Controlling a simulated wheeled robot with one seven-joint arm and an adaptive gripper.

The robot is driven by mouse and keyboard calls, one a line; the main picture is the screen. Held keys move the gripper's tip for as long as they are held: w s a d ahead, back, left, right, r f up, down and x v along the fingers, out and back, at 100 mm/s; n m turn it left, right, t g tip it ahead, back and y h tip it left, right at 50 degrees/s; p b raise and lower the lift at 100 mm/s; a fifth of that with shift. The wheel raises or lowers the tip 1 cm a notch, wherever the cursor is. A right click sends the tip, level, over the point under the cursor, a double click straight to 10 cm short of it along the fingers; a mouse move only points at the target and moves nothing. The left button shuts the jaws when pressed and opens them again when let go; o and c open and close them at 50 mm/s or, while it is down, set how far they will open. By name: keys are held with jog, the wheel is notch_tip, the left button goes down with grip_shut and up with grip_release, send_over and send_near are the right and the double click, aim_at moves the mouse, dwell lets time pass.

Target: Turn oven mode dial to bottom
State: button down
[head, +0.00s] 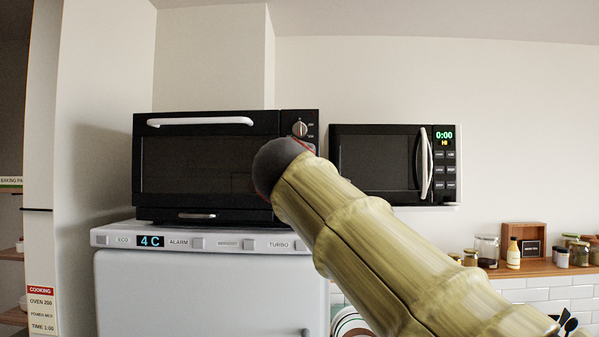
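The black oven (205,165) stands on top of the white fridge. A silver dial (300,129) sits at the top of the oven's right-hand panel, with small markings beside it that are too small to read. I cannot tell for sure which setting it points to. My arm, with a bamboo-like surface, rises from the lower right, and its dark rounded end covers the panel below the dial. Any lower dials are hidden behind it. My gripper cannot be made out; it is hidden or out of frame.
The white fridge (200,290) has a control strip reading 4 C. A black microwave (378,160) is mounted to the right of the oven. A wooden shelf (530,268) with jars is at the far right. A cooking card (41,310) hangs at the left.

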jog(key=shift+f, duration=0.2)
jog(key=c, duration=2)
grip_release()
jog(key=o, duration=0.5)
jog(key=shift+r, duration=0.15)
jog(key=shift+s, duration=0.1)
jog(key=s, duration=1.1)
jog(key=shift+s+a+f, duration=0.3)
jog(key=shift+s+a, duration=0.05)
jog(key=shift+s, duration=0.05)
